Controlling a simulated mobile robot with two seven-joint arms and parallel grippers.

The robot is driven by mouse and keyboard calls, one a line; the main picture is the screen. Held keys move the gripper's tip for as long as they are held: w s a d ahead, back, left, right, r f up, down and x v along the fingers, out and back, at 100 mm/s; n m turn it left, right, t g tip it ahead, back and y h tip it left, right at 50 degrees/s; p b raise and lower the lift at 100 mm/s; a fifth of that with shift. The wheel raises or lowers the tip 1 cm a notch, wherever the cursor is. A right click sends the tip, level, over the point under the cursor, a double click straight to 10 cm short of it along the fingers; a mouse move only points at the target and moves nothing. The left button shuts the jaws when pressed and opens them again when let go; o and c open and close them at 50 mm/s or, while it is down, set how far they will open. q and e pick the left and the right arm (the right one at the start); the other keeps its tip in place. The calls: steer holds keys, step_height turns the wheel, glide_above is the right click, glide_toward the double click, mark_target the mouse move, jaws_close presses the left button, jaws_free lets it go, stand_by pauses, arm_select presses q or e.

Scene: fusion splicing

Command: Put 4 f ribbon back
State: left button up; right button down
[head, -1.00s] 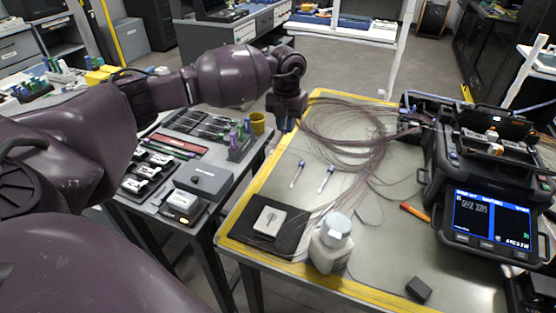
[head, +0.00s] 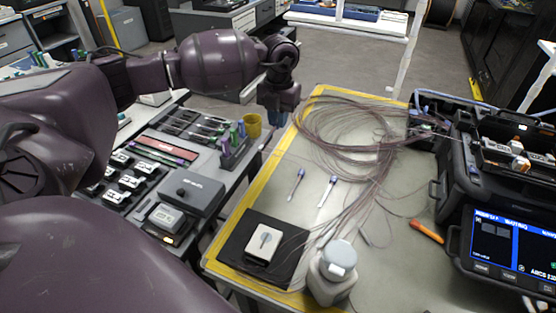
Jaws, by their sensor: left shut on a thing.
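My left gripper (head: 277,117) points down beside the far left corner of the yellow-edged table, near the yellow mug. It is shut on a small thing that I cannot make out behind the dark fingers. No label reading 4 f ribbon is legible. Several small black holders with white labels (head: 131,183) lie in rows on the left table, left of a dark grey box (head: 192,190). My right gripper is not in view.
The right table (head: 400,275) holds coiled fibers (head: 335,130), two blue-capped tubes, a white bottle (head: 333,275), a black mat (head: 235,240) with a pale device and a splicer (head: 500,235). The yellow mug (head: 251,125) and a purple-green rack (head: 233,147) stand on the left table.

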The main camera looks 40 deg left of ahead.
arm_select(q)
steer(key=b, duration=0.1)
glide_above(278, 165)
step_height(278, 165, down, 9)
steer(key=shift+w+r, duration=0.1)
steer(key=shift+r, duration=0.05)
step_height(278, 165, down, 6)
steer(key=shift+r+b, duration=0.25)
steer(key=shift+b, duration=0.35)
steer(key=shift+f, duration=0.1)
steer(key=o, duration=0.7)
steer(key=shift+c, duration=0.2)
steer(key=shift+o, duration=0.3)
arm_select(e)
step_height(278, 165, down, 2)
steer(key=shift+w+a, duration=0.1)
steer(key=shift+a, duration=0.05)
